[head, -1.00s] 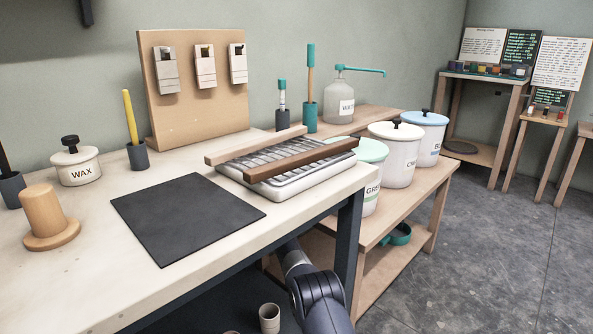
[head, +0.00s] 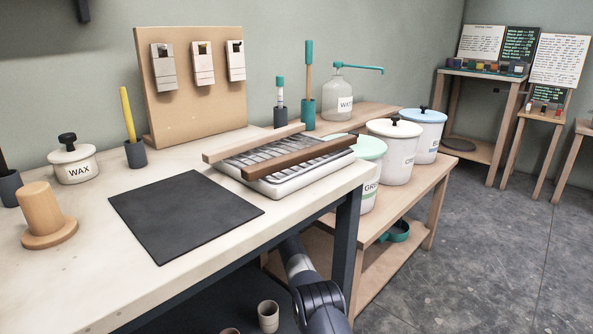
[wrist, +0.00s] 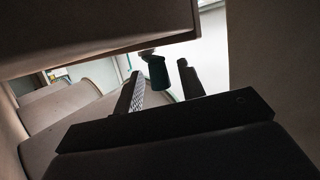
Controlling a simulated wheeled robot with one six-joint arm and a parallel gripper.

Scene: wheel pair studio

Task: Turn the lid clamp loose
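I cannot make out a lid clamp in either view. Three lidded tubs stand on the low wooden bench in the head view: a mint-green one (head: 364,170), a white one (head: 398,157) with a black knob, and a blue-lidded one (head: 427,138) with a dark knob. My gripper (wrist: 160,70) shows in the wrist view as two dark fingers held apart. A small dark teal thing (wrist: 158,74) appears between the fingertips, seemingly beyond them. In the head view my arm is below the worktable's right end, and its gripper is hidden.
The worktable (head: 75,235) holds a black mat (head: 185,215), a slatted tray with two wooden bars (head: 290,180) and a wax pot (head: 73,163). Cups (head: 268,316) stand low beneath. In the wrist view, large panels close in around the gripper. The floor at right is clear.

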